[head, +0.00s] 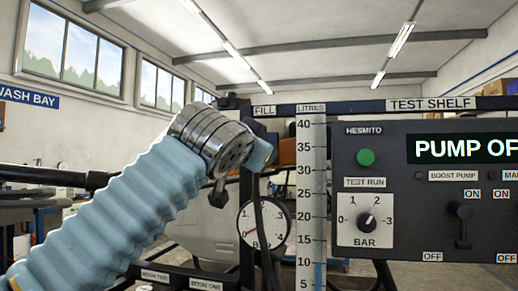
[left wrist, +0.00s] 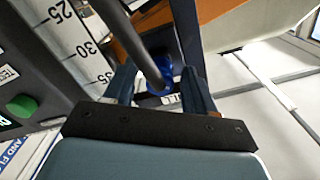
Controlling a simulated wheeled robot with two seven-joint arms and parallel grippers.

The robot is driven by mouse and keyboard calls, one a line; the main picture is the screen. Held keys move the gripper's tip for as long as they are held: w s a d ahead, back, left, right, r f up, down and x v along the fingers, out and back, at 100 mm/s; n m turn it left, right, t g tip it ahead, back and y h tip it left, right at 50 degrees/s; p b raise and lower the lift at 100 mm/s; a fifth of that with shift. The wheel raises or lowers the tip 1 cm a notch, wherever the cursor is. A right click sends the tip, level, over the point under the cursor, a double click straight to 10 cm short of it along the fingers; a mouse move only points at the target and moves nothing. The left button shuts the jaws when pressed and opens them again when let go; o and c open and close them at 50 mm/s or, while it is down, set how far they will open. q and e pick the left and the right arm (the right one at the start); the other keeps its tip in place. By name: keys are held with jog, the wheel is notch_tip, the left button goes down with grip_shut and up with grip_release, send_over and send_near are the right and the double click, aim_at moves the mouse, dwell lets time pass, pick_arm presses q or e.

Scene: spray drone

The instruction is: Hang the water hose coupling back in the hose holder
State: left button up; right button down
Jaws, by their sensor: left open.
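My left gripper (left wrist: 160,92) is open, its two dark fingers on either side of the blue coupling (left wrist: 158,82) in the left wrist view. I cannot tell whether either finger touches it. A dark hose (left wrist: 136,40) runs from the coupling to the top of that view. In the head view my left gripper (head: 262,155) is near the rail below the FILL label (head: 264,111), mostly hidden by its wrist. The hose (head: 257,205) hangs below it there. The coupling is hidden in the head view, and I cannot make out the holder or whether the coupling sits in it. My right gripper is not in view.
A litre scale (head: 312,200) stands just right of the gripper. A pressure gauge (head: 264,222) is below it. The grey pump panel (head: 430,190) with its green button and switches fills the right side. A dark rail (head: 350,107) runs above.

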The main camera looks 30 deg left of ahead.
pick_arm(q)
grip_shut()
dwell(0.3)
jog(key=shift+b+v, duration=0.55)
jog(key=shift+v, duration=2.45)
